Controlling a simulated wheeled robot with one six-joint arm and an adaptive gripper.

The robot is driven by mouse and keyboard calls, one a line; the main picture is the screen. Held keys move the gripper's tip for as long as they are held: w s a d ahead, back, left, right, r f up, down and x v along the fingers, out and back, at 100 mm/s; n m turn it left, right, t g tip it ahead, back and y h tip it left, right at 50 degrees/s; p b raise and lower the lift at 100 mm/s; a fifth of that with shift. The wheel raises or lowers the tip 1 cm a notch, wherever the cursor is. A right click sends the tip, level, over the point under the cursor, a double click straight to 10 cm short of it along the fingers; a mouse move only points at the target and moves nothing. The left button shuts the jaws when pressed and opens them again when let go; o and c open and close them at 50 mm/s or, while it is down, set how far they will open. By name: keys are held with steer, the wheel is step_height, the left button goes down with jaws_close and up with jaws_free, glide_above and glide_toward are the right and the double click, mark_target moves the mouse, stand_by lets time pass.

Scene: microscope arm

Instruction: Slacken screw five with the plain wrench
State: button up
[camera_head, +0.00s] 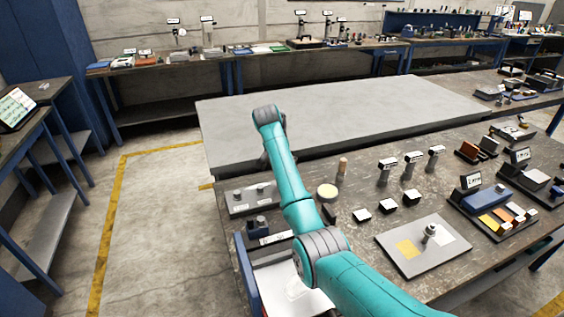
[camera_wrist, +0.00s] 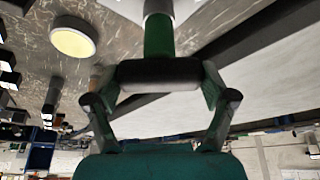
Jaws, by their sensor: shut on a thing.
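My gripper (camera_wrist: 160,70) shows in the wrist view, shut on a tool with a green shaft (camera_wrist: 159,36) and a pale end at the top edge. I cannot tell for sure that this is the plain wrench. In the head view my teal arm reaches over the workbench's left part, and the gripper is mostly hidden behind it. A grey plate (camera_head: 250,199) with small metal pieces lies left of the arm. Screw five cannot be made out, as no number is readable.
A round cream-topped piece (camera_head: 327,191) stands right of the arm and shows in the wrist view (camera_wrist: 73,42). Labelled posts (camera_head: 411,166) and small blocks (camera_head: 388,206) stand further right. A flat board (camera_head: 401,266) carries a metal post. A large grey slab (camera_head: 340,108) lies behind, mostly bare.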

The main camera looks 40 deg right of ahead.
steer(key=n+t, duration=0.1)
steer(key=n, duration=0.3)
steer(key=shift+y, duration=0.4)
steer(key=shift+d+n+t+y, duration=0.1)
steer(key=shift+n+t+y, duration=0.3)
steer(key=shift+n, duration=0.6)
steer(key=shift+n+t+y, duration=0.3)
steer(key=shift+n, duration=0.7)
